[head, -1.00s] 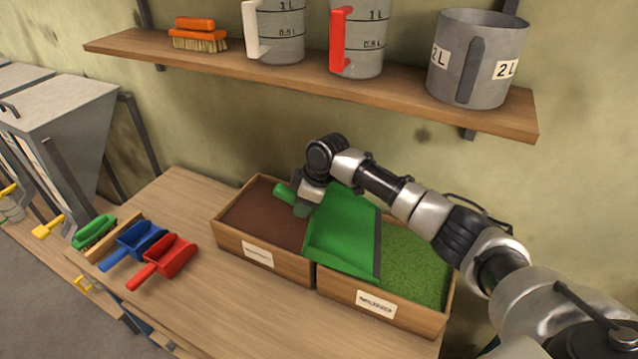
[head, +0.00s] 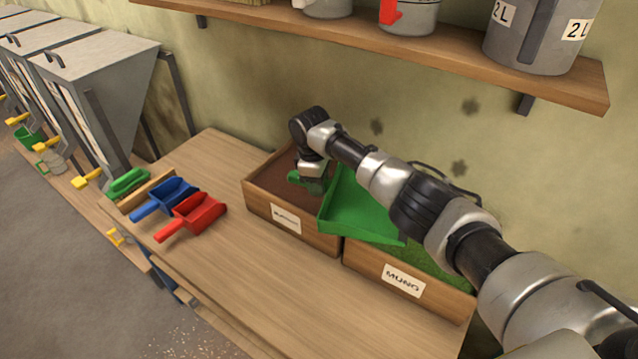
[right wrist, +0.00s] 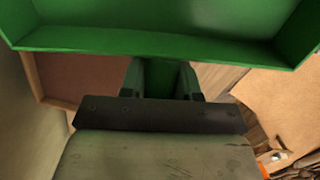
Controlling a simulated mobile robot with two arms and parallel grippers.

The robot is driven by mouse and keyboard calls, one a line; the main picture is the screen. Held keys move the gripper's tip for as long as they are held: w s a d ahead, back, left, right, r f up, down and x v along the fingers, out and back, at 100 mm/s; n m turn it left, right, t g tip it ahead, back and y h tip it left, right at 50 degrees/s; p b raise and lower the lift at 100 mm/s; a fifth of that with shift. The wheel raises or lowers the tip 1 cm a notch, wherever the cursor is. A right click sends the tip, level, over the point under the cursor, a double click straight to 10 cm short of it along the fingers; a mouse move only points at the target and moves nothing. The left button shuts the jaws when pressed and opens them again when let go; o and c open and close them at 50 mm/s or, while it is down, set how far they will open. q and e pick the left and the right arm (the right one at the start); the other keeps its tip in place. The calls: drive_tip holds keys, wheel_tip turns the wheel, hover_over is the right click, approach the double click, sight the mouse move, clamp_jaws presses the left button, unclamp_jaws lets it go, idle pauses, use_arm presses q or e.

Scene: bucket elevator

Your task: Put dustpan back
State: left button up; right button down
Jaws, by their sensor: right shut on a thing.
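The green dustpan (head: 358,212) is above the two wooden boxes, its pan tilted and partly covering the right box. My right gripper (head: 312,183) is shut on its handle, over the left box. In the right wrist view the dustpan (right wrist: 160,38) fills the top, and its handle (right wrist: 160,78) runs down between the fingers of my right gripper (right wrist: 162,82). My left gripper is not in view.
The left box (head: 262,203) holds brown material, the right box (head: 430,298) green. Grey hoppers (head: 95,75) stand beyond. A shelf (head: 440,55) runs above. The table's front is clear.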

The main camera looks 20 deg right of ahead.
drive_tip(key=shift+r+p, duration=0.3)
drive_tip(key=shift+r, duration=0.45)
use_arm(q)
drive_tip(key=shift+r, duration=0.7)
use_arm(e)
drive_tip(key=shift+f, duration=0.1)
